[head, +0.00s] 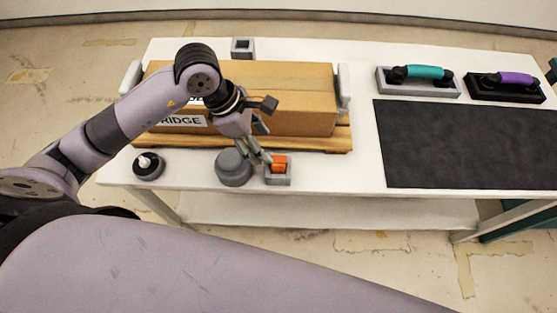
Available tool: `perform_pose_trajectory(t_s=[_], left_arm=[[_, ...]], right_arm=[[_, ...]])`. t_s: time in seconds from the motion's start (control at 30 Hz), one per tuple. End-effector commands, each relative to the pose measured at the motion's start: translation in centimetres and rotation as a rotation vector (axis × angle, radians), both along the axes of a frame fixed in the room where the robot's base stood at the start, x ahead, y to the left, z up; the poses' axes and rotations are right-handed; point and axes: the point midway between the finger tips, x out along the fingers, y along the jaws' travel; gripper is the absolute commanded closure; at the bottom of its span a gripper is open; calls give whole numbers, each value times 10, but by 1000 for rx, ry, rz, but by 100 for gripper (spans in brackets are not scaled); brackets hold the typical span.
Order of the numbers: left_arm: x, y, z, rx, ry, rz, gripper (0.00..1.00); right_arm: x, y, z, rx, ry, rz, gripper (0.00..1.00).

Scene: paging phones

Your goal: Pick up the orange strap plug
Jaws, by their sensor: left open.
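The orange strap plug (279,162) sits in a small grey square holder (278,180) near the front edge of the white table. My left gripper (262,132) is above and just left of the plug, with its fingers apart and nothing seen between them. The lower finger reaches down close to the plug's left side; I cannot tell whether it touches. My right gripper is not in view.
A large cardboard box (290,105) lies on a wooden board behind the plug. A grey round knob (233,168) stands close left of the holder, and a black round base with a white tip (148,165) farther left. A black mat (465,145) and two handled blocks, teal (420,73) and purple (508,80), are at right.

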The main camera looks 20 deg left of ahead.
Motion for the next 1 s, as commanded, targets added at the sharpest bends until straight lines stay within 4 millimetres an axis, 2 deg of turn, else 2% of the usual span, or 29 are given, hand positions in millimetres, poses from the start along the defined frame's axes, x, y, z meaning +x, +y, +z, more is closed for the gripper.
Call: perform_pose_trajectory(t_s=[0.1, 0.37, 0.47, 0.6, 0.9, 1.0], left_arm=[[1, -6, -13, -2, 3, 0, 48], [1, -18, -29, -3, 5, -1, 48], [1, -28, -41, -4, 6, 0, 48], [4, -33, -59, -2, 3, 0, 48], [5, -35, -65, -1, -1, -1, 48], [5, -35, -65, -1, -1, -1, 54]], right_arm=[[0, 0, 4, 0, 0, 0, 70], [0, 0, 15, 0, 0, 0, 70], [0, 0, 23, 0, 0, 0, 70], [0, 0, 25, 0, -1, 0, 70], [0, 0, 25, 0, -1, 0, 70], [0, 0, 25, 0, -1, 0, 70]])
